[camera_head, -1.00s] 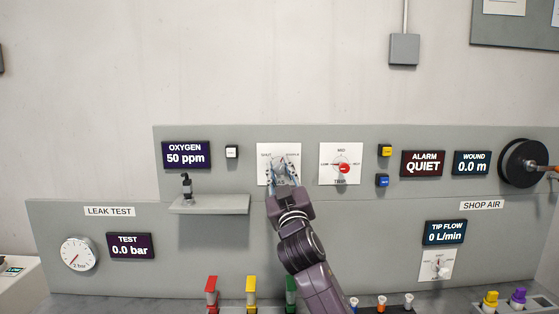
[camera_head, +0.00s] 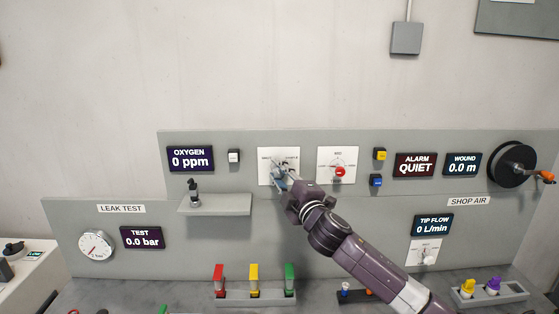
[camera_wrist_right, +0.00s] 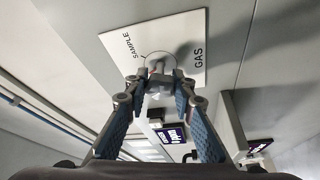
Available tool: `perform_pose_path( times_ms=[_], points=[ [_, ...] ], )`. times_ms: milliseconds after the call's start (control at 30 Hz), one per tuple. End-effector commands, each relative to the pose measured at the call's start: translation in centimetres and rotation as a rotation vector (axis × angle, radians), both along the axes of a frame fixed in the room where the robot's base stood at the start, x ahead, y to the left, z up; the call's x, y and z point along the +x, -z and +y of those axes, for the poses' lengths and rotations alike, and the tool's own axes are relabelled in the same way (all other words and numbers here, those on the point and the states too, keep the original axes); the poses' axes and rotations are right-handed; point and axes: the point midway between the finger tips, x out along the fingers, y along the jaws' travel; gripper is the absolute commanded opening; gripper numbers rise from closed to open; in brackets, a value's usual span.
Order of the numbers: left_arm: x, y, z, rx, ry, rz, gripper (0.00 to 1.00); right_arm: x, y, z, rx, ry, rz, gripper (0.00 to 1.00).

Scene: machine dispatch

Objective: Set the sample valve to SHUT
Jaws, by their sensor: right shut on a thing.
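The gas valve's white plate (camera_head: 266,177) is on the grey wall panel, right of the oxygen display. In the right wrist view the plate (camera_wrist_right: 187,32) shows the words SAMPLE and GAS. The pale round valve knob (camera_wrist_right: 157,60) is at the plate's middle. My right gripper (camera_head: 280,171) is in front of the plate, its fingers shut on the knob. The wrist view shows the fingertips (camera_wrist_right: 159,84) together at it. They hide much of the knob, and I cannot tell which mark it points to. The oxygen display (camera_head: 191,158) reads 0 ppm. My left gripper is not in view.
A small grey shelf (camera_head: 222,207) juts out below left. The trip dial plate (camera_head: 325,178) with its red knob is close on the right. Yellow (camera_head: 380,154) and blue (camera_head: 376,181) buttons are beyond it. Red, yellow and green pieces stand on the bench below.

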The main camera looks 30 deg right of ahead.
Motion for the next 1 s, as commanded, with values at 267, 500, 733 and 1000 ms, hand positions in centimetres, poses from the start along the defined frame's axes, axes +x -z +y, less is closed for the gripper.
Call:
perform_pose_path(
  times_ms=[267,500,733,1000],
  points=[
    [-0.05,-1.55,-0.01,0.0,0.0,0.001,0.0,0.0,-0.05,0.04,-0.163,-0.002,0.099,0.0],
    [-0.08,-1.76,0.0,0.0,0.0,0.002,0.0,0.01,0.12,0.07,-0.237,-0.002,0.147,0.0],
    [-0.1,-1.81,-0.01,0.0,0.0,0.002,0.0,0.0,0.29,0.12,-0.261,-0.002,0.163,0.0],
    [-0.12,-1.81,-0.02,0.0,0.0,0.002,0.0,0.0,0.34,0.15,-0.262,-0.002,0.166,0.0]
  ],
)
